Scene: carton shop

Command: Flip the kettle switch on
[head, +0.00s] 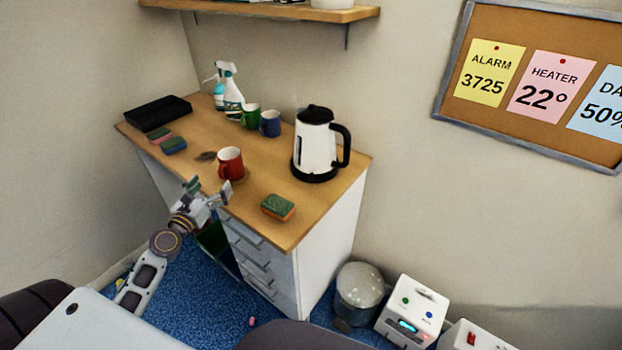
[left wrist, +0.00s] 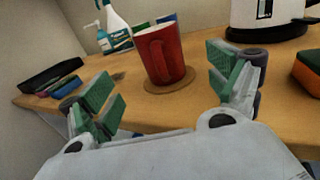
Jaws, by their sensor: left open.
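The white kettle (head: 316,148) with a black lid, handle and base stands upright at the right end of the wooden counter. Its lower part also shows at the top right of the left wrist view (left wrist: 268,14). I cannot make out its switch. My left gripper (head: 208,192) is open and empty at the counter's front edge, well left of the kettle. In the left wrist view its green-padded fingers (left wrist: 170,88) are spread apart, with a red mug (left wrist: 160,56) beyond them. My right gripper is not in view.
The red mug (head: 231,163) stands on the counter (head: 254,186) between my left gripper and the kettle. A green-orange sponge (head: 278,207) lies near the front right edge. Green (head: 250,116) and blue mugs (head: 270,123) and spray bottles (head: 232,95) stand behind.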

